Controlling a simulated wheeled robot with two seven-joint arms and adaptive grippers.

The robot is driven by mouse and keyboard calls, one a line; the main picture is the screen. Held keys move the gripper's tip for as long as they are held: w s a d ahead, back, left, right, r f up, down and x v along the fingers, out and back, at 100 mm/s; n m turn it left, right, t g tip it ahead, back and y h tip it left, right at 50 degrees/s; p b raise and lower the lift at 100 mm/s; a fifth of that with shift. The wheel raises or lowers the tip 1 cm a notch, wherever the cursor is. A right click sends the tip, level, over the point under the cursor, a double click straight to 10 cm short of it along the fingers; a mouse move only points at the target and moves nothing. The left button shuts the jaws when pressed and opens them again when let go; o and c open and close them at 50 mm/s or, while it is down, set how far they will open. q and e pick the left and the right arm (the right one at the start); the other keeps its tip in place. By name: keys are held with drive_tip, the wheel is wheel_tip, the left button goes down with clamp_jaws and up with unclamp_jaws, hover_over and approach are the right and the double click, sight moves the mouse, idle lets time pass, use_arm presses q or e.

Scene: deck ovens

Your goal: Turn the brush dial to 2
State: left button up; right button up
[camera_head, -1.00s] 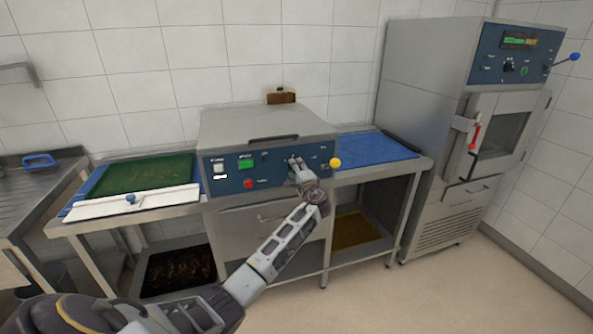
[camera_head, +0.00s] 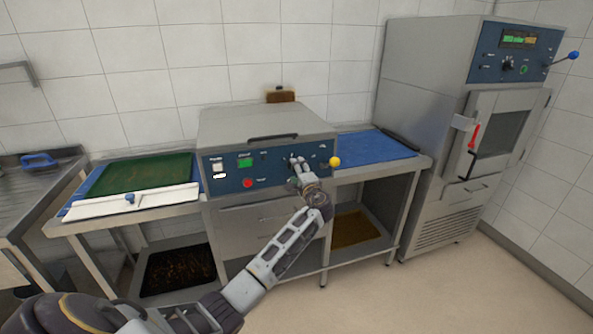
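The machine with a blue control panel (camera_head: 225,180) stands in the middle of the bench. My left gripper (camera_head: 295,165) is at the right part of this panel, over or against the small controls there. The gripper and wrist hide part of the panel. I cannot make out the brush dial or its setting, nor whether the fingers are closed on anything. My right gripper is not in view.
A green tray (camera_head: 150,172) and a white bar (camera_head: 100,208) lie on the left bench. A blue mat (camera_head: 372,146) covers the right bench. A tall oven cabinet (camera_head: 425,90) stands at right, a sink (camera_head: 25,185) at left. Floor at lower right is clear.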

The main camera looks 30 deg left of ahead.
use_arm(q)
drive_tip(key=v, duration=0.9)
drive_tip(key=shift+s+d, duration=0.25)
idle(0.4)
